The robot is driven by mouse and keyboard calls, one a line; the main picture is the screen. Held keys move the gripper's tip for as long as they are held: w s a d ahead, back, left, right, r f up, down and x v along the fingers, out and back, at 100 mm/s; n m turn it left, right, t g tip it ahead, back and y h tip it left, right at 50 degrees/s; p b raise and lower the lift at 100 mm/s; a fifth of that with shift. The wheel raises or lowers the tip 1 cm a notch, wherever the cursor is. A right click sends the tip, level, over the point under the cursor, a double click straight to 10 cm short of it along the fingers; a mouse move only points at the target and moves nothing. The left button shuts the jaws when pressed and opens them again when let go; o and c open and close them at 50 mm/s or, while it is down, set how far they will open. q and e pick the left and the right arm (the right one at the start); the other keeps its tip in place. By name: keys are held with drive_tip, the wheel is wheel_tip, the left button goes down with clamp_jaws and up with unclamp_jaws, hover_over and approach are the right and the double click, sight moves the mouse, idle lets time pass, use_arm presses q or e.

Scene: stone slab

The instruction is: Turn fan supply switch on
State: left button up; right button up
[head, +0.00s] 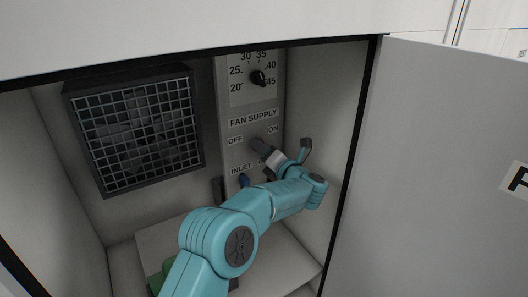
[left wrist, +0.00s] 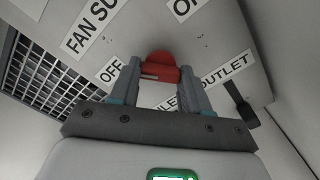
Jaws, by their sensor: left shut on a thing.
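The fan supply switch shows in the left wrist view as a red handle (left wrist: 162,66) on the grey panel (head: 232,105), between the OFF and ON labels. My left gripper (left wrist: 161,82) is shut on this handle, one finger on each side of it. In the head view my teal left arm reaches into the open cabinet, and the left gripper (head: 264,150) is at the panel just under the FAN SUPPLY label (head: 252,119). There the gripper hides the red handle, so its exact angle is hard to tell. My right gripper is not in view.
A black dial (head: 258,78) sits above the switch. A black handle (left wrist: 240,106) is by the OUTLET label. A fan behind a grille (head: 135,128) is on the left. The open cabinet door (head: 435,160) stands to the right, and side walls limit the room.

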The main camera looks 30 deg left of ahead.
use_arm(q)
drive_tip(key=m+p, duration=0.2)
drive_tip(key=m, duration=1.3)
drive_tip(key=shift+r+m+p, duration=0.1)
drive_tip(key=shift+m+p, duration=0.2)
idle(0.5)
drive_tip(key=o, duration=1.1)
drive_tip(key=shift+d, duration=0.1)
drive_tip(key=shift+c, duration=0.2)
